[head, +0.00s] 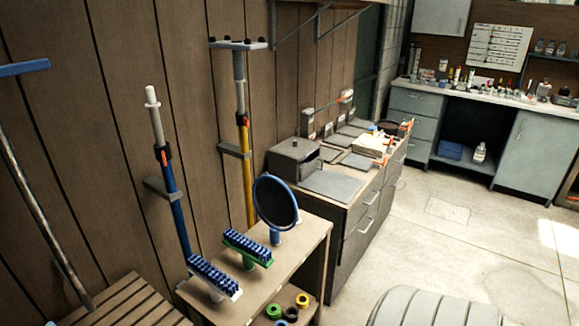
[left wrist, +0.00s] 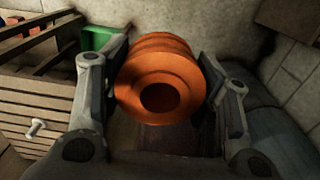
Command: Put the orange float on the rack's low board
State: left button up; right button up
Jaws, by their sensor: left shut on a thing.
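The orange float (left wrist: 160,80), a ribbed ring with a dark hole, is held between the two fingers of my left gripper (left wrist: 162,62) in the left wrist view. The fingers press on its sides. The rack (head: 320,235) stands against the wood wall in the head view, with brushes and a round dark paddle on its top. Its low board (head: 317,314) shows only partly at the lower edge. Several small coloured rings, including a green ring (head: 274,311), lie on it. My grippers and the held float do not show in the head view.
A slatted wooden bench (head: 125,303) is left of the rack. A drawer cabinet (head: 352,215) stands behind it. A pale ribbed rounded object (head: 425,306) is at the lower right. The left wrist view shows a slatted crate (left wrist: 35,105) and a green box (left wrist: 100,38). Open floor lies to the right.

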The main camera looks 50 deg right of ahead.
aim_at(286, 300)
jog(key=k+l+z, duration=0.15)
jog(key=l, duration=1.1)
jog(key=l+z, duration=0.2)
jog(key=l, duration=1)
